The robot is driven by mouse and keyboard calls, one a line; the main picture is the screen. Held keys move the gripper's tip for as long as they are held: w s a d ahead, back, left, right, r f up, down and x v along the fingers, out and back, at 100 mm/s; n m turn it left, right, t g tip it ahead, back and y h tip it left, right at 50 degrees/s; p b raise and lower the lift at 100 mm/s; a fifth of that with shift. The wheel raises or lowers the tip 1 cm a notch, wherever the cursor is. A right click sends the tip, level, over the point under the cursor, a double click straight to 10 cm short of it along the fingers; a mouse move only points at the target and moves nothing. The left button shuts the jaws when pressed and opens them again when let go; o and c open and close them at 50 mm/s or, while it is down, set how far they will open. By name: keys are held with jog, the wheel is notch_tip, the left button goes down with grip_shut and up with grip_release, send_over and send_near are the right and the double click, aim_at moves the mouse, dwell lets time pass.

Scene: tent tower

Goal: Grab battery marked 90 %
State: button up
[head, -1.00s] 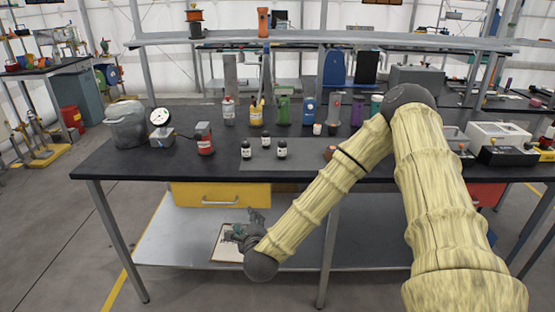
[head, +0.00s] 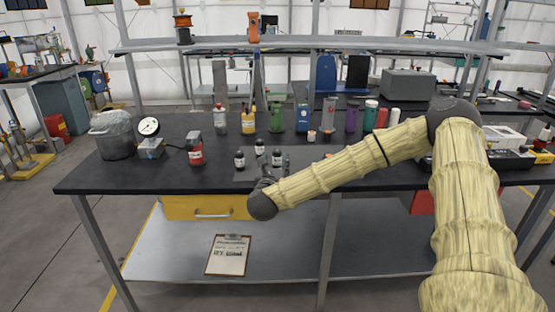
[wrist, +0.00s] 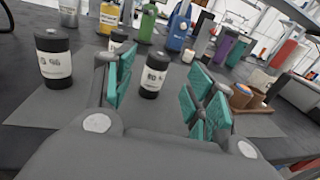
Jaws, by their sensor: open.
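Three small black batteries with white labels stand upright on a grey mat (wrist: 50,112) on the dark table. In the wrist view, the right battery (wrist: 155,77) has a blurred label that seems to read 90 %. The left battery (wrist: 53,58) has a label ending in a % sign, its digits unclear. The back battery (wrist: 118,42) is partly hidden by my finger. My gripper (wrist: 162,80) is open, its teal pads on either side of the right battery in the picture; contact is not visible. In the head view, my gripper (head: 267,172) is low at the table's front edge.
Several coloured containers line the table's back. A clipboard (head: 229,254) lies on the lower shelf.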

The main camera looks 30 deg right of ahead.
aim_at(276, 156)
jog(key=shift+f+p+x, duration=0.15)
jog(key=shift+p+x, duration=0.25)
jog(key=shift+x, duration=1)
jog(key=shift+f+p+x, duration=0.1)
jog(key=shift+p+x, duration=0.25)
jog(key=shift+x, duration=1.05)
jog(key=shift+w+a, duration=0.1)
jog(key=c, duration=1.2)
